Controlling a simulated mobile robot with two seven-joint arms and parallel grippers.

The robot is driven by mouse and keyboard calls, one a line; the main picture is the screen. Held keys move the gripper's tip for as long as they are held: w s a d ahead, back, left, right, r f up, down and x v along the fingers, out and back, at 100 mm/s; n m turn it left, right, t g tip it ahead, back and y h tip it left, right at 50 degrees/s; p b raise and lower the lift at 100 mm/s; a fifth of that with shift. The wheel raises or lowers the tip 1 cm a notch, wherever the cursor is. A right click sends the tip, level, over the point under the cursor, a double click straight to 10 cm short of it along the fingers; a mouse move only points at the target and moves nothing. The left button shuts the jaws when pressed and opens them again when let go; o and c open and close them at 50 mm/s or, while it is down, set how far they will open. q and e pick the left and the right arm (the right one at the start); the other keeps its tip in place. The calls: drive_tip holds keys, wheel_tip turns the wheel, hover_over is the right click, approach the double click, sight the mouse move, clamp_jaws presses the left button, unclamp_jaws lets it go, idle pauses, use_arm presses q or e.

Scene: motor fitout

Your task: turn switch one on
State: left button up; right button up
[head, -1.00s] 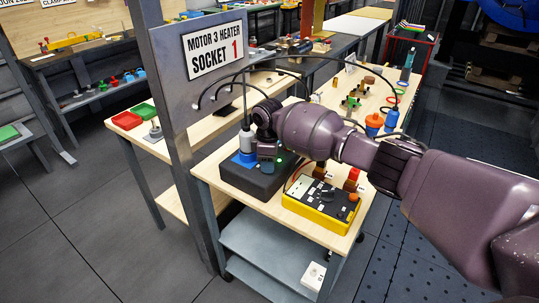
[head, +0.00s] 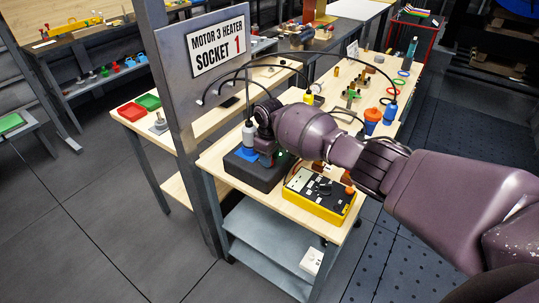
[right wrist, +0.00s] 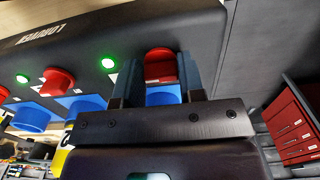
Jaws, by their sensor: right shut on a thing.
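A black box (head: 268,181) with blue sockets stands on the wooden bench below the "Motor 3 heater socket 1" sign. My right gripper (head: 270,157) is down at this box, and my wrist hides part of its top. In the right wrist view the gripper (right wrist: 160,74) is shut on a red switch knob (right wrist: 160,66), one finger on each side. A second red knob (right wrist: 57,82) is to the left, free. Green lamps (right wrist: 107,63) beside both knobs are lit. I cannot read which knob is number one. My left gripper is out of view.
A yellow tester (head: 318,195) stands right of the black box. A grey plug with a cable (head: 249,135) stands upright at the box. The sign post (head: 178,120) rises just left of the bench. Orange and blue parts (head: 372,117) are further back.

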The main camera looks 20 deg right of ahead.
drive_tip(key=o, duration=0.9)
drive_tip(key=shift+o, duration=0.2)
wheel_tip(320, 180, up, 11)
drive_tip(key=shift+f, duration=0.1)
idle(0.4)
